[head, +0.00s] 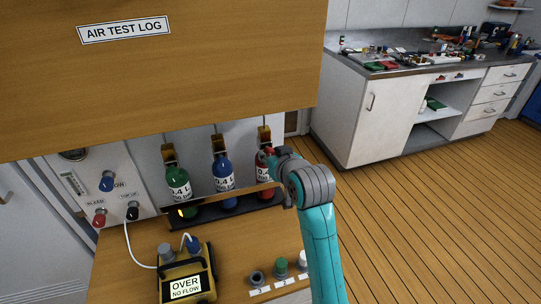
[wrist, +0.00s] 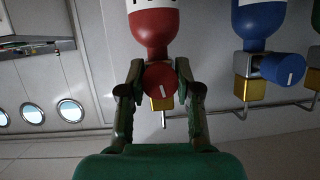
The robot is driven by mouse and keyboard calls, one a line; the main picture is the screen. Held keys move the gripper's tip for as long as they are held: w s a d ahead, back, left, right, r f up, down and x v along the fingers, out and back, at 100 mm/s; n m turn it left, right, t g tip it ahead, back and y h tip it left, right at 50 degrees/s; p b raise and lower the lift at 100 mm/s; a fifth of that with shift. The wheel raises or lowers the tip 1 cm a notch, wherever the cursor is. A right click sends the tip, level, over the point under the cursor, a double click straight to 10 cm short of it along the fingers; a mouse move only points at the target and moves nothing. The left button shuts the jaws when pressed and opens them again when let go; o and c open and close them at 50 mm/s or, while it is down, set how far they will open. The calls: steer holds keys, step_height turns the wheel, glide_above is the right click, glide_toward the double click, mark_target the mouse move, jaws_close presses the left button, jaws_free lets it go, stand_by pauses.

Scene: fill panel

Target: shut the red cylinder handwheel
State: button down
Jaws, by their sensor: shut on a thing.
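The red cylinder (head: 264,187) stands at the right end of a row of three cylinders, partly hidden by my arm in the head view. In the wrist view the red cylinder (wrist: 152,30) appears upside down, with its round red handwheel (wrist: 160,80) on a brass valve block (wrist: 162,104). The handwheel's white mark points nearly straight up and down there. My gripper (wrist: 160,70) has one finger on each side of the handwheel and is shut on it. In the head view my gripper (head: 271,155) reaches the top of the red cylinder.
The blue cylinder (head: 223,176) and green cylinder (head: 179,190) stand to the left. The blue handwheel (wrist: 284,69) is close beside my gripper. A wooden board (head: 200,75) overhangs the row. A yellow meter (head: 186,277) reading "OVER NO FLOW" sits on the bench.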

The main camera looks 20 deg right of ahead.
steer(key=shift+f+m+y, duration=0.15)
steer(key=shift+m+y, duration=0.25)
steer(key=shift+m, duration=0.3)
steer(key=c, duration=0.8)
jaws_free()
steer(key=shift+s, duration=0.1)
steer(key=v, duration=1.2)
steer(key=shift+d, duration=0.1)
